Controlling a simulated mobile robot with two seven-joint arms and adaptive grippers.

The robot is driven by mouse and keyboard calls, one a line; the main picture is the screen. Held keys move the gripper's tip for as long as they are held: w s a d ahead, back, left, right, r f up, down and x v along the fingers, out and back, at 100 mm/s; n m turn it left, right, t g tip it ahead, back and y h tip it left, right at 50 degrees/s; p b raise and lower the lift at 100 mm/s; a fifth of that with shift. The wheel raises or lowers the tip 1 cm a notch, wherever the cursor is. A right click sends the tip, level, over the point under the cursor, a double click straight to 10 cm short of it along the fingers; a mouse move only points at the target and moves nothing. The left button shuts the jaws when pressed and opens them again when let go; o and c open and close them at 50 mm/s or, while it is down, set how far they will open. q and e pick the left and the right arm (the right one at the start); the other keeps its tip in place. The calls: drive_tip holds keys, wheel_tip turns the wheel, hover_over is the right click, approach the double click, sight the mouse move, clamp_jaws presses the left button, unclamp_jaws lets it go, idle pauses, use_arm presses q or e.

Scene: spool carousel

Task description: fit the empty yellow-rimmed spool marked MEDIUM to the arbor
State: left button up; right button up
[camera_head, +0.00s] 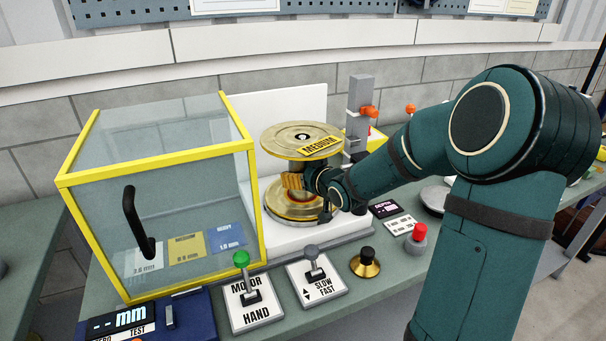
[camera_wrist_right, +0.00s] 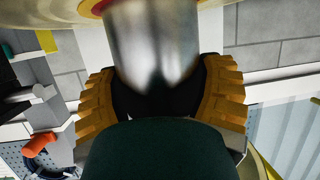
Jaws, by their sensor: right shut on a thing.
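The yellow-rimmed spool marked MEDIUM (camera_head: 300,141) stands upright at the white machine, its round top flange facing up with a dark centre hole. My right gripper (camera_head: 307,184) reaches in from the right below that flange. In the right wrist view its orange-padded fingers (camera_wrist_right: 160,95) are shut on the bare silver barrel (camera_wrist_right: 150,40) of the spool. A lower gold disc (camera_head: 290,209) with a reddish centre lies just under the gripper. The arbor is hidden, and I cannot tell whether the spool is seated on it. My left gripper is out of view.
A clear yellow-framed guard box (camera_head: 160,195) stands close on the left. A grey post (camera_head: 359,98) with an orange knob rises behind. The MOTOR/HAND lever (camera_head: 246,280), SLOW/FAST lever (camera_head: 313,262), black knob (camera_head: 366,257) and red button (camera_head: 418,233) stand in front.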

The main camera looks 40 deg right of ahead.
sight(303, 162)
drive_tip(key=shift+r, duration=0.15)
idle(0.3)
drive_tip(key=o, duration=1.3)
drive_tip(key=shift+c, duration=0.2)
drive_tip(key=shift+r+p, duration=0.9)
drive_tip(key=shift+r, duration=0.6)
